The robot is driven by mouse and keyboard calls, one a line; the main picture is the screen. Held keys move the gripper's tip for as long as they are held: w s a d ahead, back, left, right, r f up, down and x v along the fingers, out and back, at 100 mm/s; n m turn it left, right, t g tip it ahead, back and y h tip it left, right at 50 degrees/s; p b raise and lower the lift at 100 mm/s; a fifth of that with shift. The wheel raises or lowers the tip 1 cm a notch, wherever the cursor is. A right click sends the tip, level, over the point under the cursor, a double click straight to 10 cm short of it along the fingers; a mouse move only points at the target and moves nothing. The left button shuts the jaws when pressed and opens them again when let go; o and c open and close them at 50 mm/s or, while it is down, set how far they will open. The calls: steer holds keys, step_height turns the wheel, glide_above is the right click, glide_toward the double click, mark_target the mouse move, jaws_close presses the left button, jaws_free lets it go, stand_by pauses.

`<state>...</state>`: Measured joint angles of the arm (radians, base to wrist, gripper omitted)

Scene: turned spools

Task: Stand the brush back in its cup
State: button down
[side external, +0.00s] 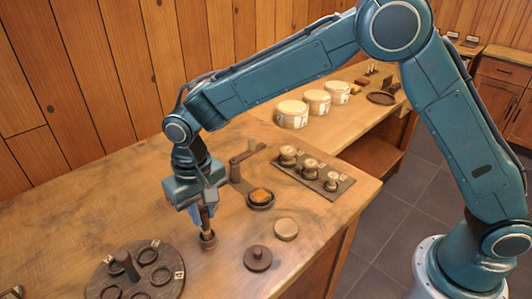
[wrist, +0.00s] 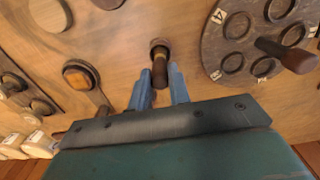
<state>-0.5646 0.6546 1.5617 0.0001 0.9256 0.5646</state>
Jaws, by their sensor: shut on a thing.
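The brush (side external: 205,216) has a dark handle with a pale band. My gripper (side external: 202,204) points down and is shut on it, holding it nearly upright. The small brown cup (side external: 208,241) stands on the bench directly below. The brush's lower end is at the cup's mouth and seems to be inside it; how deep I cannot tell. In the wrist view, the brush (wrist: 160,70) lies between the two blue fingers of my gripper (wrist: 159,84), and the cup's rim (wrist: 158,43) shows around its far end.
A round dark rack (side external: 118,278) with rings and a central peg stands at front left. Several spools sit on a board (side external: 335,187) behind.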

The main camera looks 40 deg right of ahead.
steer(key=shift+f, duration=0.15)
stand_by(0.5)
steer(key=c, duration=1.2)
jaws_free()
steer(key=shift+c, duration=0.2)
steer(key=shift+r, duration=4.3)
